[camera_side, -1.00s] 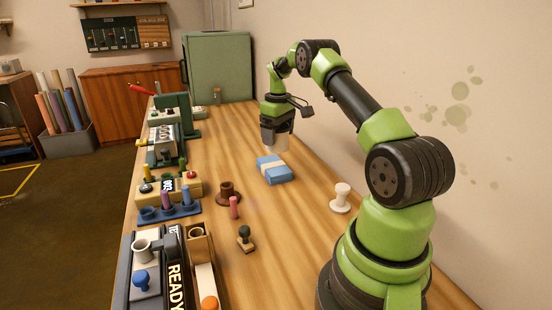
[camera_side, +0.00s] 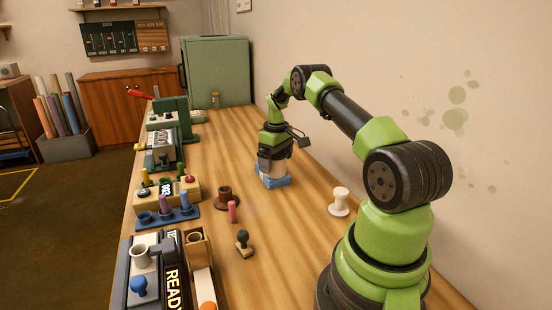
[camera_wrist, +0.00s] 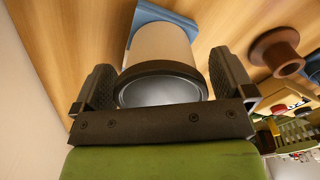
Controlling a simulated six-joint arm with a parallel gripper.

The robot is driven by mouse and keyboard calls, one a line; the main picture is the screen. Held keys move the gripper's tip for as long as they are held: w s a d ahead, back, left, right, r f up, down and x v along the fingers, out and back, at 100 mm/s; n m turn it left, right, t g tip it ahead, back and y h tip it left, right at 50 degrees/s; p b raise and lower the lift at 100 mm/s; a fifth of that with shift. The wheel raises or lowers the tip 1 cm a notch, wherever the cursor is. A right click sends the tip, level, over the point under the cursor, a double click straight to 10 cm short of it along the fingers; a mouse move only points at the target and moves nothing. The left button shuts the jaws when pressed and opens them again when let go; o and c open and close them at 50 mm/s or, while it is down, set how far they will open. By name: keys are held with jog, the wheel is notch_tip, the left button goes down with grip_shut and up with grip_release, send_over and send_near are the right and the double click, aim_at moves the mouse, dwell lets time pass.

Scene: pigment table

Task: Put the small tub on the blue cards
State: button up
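The small tub (camera_side: 274,171) is pale with a darker rim and stands upright, its base at the blue cards. In the wrist view the tub (camera_wrist: 162,50) sits between my fingers, its dark rim and grey top facing the camera.
A white knobbed piece (camera_side: 340,203) stands to the right, a dark stamp (camera_side: 243,243) nearer. Machines line the left edge. The wood between is clear.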

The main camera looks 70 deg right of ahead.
notch_tip(320, 180, up, 12)
jog(key=shift+f, duration=0.1)
jog(key=a+r+t, duration=0.4)
jog(key=a+r, duration=1.2)
jog(key=a, duration=0.5)
jog(key=s+a+f+m+t+y, duration=0.1)
jog(key=s+a+f+t+y, duration=0.1)
jog(key=s+a, duration=1.1)
jog(key=s+t, duration=0.1)
jog(key=s, duration=0.2)
jog(key=shift+f+m, duration=0.15)
jog(key=shift+m, duration=0.25)
